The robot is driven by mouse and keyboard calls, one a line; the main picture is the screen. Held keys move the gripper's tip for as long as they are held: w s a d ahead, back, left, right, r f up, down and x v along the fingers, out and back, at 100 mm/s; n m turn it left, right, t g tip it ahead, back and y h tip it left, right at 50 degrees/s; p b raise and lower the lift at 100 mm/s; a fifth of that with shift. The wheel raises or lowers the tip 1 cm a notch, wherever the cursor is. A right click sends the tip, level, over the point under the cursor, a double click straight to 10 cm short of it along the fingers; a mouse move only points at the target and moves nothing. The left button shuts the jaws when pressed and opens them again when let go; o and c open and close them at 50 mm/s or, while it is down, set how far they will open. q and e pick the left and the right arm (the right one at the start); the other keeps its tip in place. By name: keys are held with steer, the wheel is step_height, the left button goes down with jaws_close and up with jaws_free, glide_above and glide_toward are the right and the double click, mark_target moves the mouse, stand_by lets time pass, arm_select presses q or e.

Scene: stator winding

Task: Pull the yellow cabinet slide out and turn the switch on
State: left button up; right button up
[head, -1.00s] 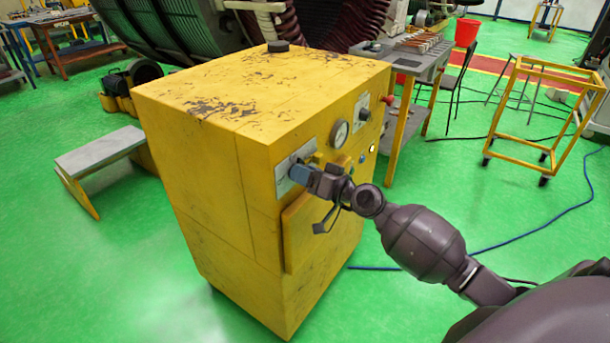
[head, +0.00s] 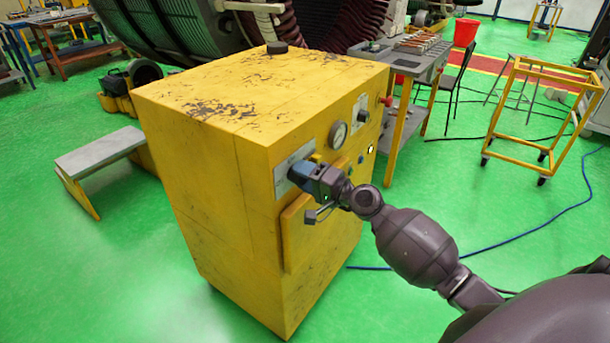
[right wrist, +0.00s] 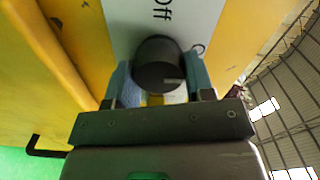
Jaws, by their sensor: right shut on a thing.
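The yellow cabinet (head: 205,165) stands in the middle of the head view, its front facing right. My right gripper (head: 298,178) is at the pale label plate (head: 283,181) on its upper front. In the right wrist view, my right gripper's blue fingers (right wrist: 160,85) are shut on a round dark switch knob (right wrist: 158,65), one on each side. The word "Off" shows on the plate beyond the knob. A raised yellow panel (head: 296,240) sits on the front below the gripper; I cannot tell whether it is the slide. My left gripper is out of view.
A gauge (head: 338,134) and a red button (head: 388,101) are on the cabinet front. A grey-topped bench (head: 100,152) stands left. A worktable (head: 412,65) and a yellow wheeled frame (head: 530,115) stand right. A blue cable (head: 545,215) crosses the green floor.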

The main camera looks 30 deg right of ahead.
stand_by(0.3)
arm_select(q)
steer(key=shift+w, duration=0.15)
arm_select(e)
steer(key=o, duration=0.9)
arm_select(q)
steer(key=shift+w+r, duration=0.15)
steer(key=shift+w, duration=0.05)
arm_select(e)
steer(key=shift+s, duration=0.1)
arm_select(q)
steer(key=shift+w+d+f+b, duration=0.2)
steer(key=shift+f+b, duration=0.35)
steer(key=shift+b, duration=0.5)
arm_select(e)
steer(key=v, duration=1)
steer(key=shift+s+d, duration=0.2)
steer(key=shift+s, duration=0.1)
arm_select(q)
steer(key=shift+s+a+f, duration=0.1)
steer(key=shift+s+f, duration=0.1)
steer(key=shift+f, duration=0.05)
